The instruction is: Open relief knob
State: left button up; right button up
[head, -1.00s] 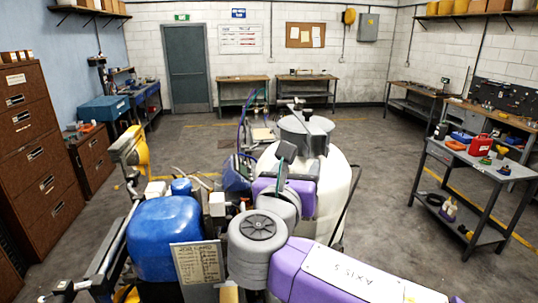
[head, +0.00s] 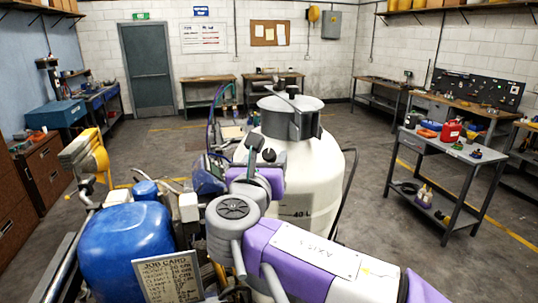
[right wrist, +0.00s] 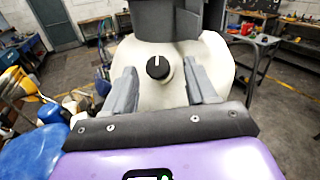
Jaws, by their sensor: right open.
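The relief knob (right wrist: 157,67) is round and black with a white pointer line that stands nearly upright. It sits on a pale round boss on the white tank (right wrist: 140,52), just under the tank's grey neck. My right gripper (right wrist: 160,87) is open, with one grey finger to each side of the knob in the right wrist view. The fingers look apart from the knob; how deep they reach is hard to tell. In the head view my purple right arm extends to the white tank (head: 328,185), and the gripper is partly hidden there. My left gripper is not in view.
A blue rounded tank (head: 125,250) and a job card (head: 168,278) stand left of my right arm. A black hose or handle curves along the tank's right side. A grey cart (head: 450,150) with bottles stands at right. Floor between is clear.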

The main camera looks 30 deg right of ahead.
aim_at(268, 155)
jog(key=x, duration=0.3)
jog(key=shift+w+d, duration=0.15)
jog(key=shift+w, duration=0.2)
jog(key=shift+f, duration=0.1)
jog(key=c, duration=1)
